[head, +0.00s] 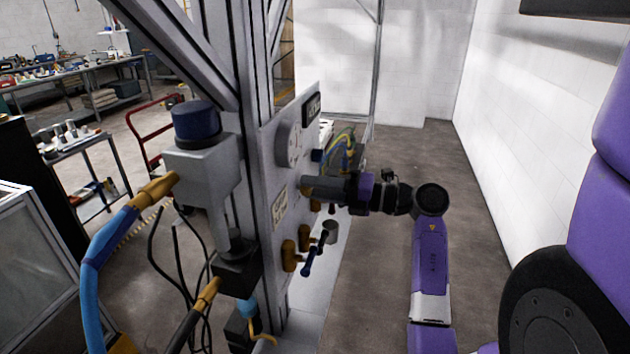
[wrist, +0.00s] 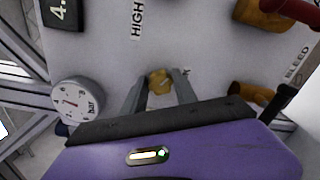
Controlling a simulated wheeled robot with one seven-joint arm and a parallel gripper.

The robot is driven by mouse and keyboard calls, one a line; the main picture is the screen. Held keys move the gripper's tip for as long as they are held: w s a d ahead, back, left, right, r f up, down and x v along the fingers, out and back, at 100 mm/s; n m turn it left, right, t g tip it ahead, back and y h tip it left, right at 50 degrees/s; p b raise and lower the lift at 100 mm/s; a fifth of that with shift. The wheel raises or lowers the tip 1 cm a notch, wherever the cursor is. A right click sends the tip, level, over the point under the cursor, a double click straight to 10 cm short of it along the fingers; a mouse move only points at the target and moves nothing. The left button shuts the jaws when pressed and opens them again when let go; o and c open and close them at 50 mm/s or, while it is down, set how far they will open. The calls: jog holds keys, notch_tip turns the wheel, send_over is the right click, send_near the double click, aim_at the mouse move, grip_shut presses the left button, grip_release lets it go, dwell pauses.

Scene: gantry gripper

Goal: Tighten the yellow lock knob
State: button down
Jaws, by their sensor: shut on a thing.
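The yellow lock knob (wrist: 160,82) sits on the pale panel in the wrist view, below the "HIGH" label. It is small and lobed. My gripper (wrist: 160,88) has one finger on each side of it and is shut on it. In the head view my gripper (head: 308,186) reaches left to the face of the upright panel (head: 268,150). The knob cannot be made out there. How far the knob is turned cannot be told.
A round gauge (wrist: 78,103) is left of my gripper in the wrist view. Brass fittings (wrist: 250,93) and a red handle (wrist: 290,8) are to the right. In the head view a blue-handled lever (head: 313,262) sticks out below my gripper.

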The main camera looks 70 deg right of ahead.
jog(key=m, duration=1.1)
jog(key=shift+f, duration=0.2)
jog(key=shift+m, duration=0.5)
jog(key=c, duration=1)
grip_release()
jog(key=shift+o, duration=0.2)
jog(key=s+b, duration=0.2)
jog(key=s, duration=0.5)
jog(key=shift+s+d, duration=0.35)
jog(key=shift+s, duration=0.05)
